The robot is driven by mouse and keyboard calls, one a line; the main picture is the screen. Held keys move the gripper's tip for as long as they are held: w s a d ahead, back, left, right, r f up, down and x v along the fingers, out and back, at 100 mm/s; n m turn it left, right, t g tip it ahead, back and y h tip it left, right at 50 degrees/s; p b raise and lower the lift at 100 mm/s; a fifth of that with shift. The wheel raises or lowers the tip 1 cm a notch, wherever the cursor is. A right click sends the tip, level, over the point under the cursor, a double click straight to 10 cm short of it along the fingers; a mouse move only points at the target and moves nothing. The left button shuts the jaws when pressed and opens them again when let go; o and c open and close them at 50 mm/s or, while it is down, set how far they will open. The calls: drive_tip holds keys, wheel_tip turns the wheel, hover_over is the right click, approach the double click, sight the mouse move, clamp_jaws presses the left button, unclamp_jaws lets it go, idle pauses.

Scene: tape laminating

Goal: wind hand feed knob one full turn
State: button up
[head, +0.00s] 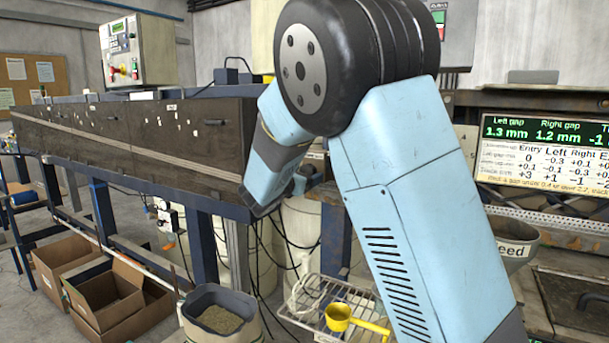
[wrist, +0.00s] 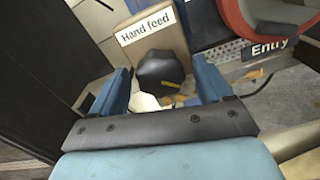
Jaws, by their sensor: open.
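The hand feed knob (wrist: 160,72) is a black, lobed knob with a yellow mark on its lower right side. It shows in the wrist view, just below a white "Hand feed" label (wrist: 145,24) on a tan box (wrist: 158,38). My gripper (wrist: 163,84) is open, with one blue finger to the left of the knob and one to the right. The knob appears between the fingers, with space on both sides; I cannot tell how deep they reach. In the head view my arm hides the knob, and the fingers cannot be made out.
A red ring-shaped part (wrist: 238,20) and an "Entry" label (wrist: 270,47) are right of the knob. A gap display (head: 545,130) stands at the right in the head view. A long dark machine housing (head: 150,125) runs left. A wire rack (head: 325,300) with a yellow scoop (head: 340,317) is below.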

drive_tip(key=shift+w+d, duration=0.1)
drive_tip(key=c, duration=1)
